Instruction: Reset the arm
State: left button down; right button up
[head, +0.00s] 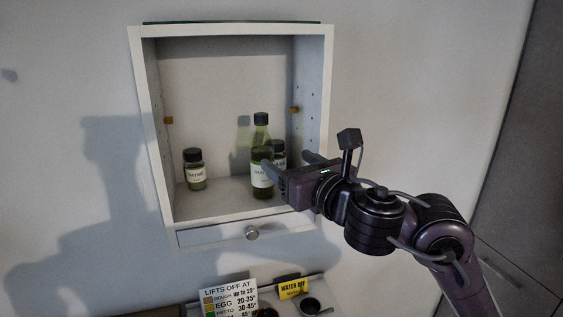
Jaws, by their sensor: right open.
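My right gripper (289,164) is at the lower right of an open white wall cabinet (140,110), in front of its right side. Its two fingers are apart and point toward the cabinet. The bottle and jar show behind and beside the fingers, and I cannot tell whether a finger touches them. My right arm (375,215) reaches in from the lower right, bent at its joints. My left gripper is not in view.
A green bottle (261,130) and a partly hidden jar (279,150) stand inside at right, another jar (194,170) at left. A round knob (252,233) is on the lower front panel. Below are signs (229,299) and a small dark bowl (309,305). Wall space at right is clear.

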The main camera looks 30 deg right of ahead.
notch_tip(320, 180, down, 23)
jog(key=s+a+m+g+h, duration=0.2)
jog(key=m+g, duration=0.5)
jog(key=m, duration=1.2)
jog(key=s+a+f+m+g+y, duration=0.2)
jog(key=s+a+f+m+g, duration=0.2)
jog(key=s+f+m, duration=0.45)
jog(key=s+a+f+m+g+y, duration=0.1)
jog(key=s+a+f+m+g, duration=0.3)
jog(key=s+f+m, duration=0.4)
notch_tip(320, 180, down, 34)
jog(key=n+b, duration=0.2)
jog(key=b, duration=0.3)
jog(key=s+d+f+g+b, duration=0.1)
jog(key=s+f+b, duration=0.1)
jog(key=s+f, duration=0.8)
jog(key=s+d+f+g+b, duration=0.1)
jog(key=s+d+f+b, duration=0.1)
jog(key=s+f, duration=0.8)
notch_tip(320, 180, down, 2)
jog(key=shift+d+f, duration=0.25)
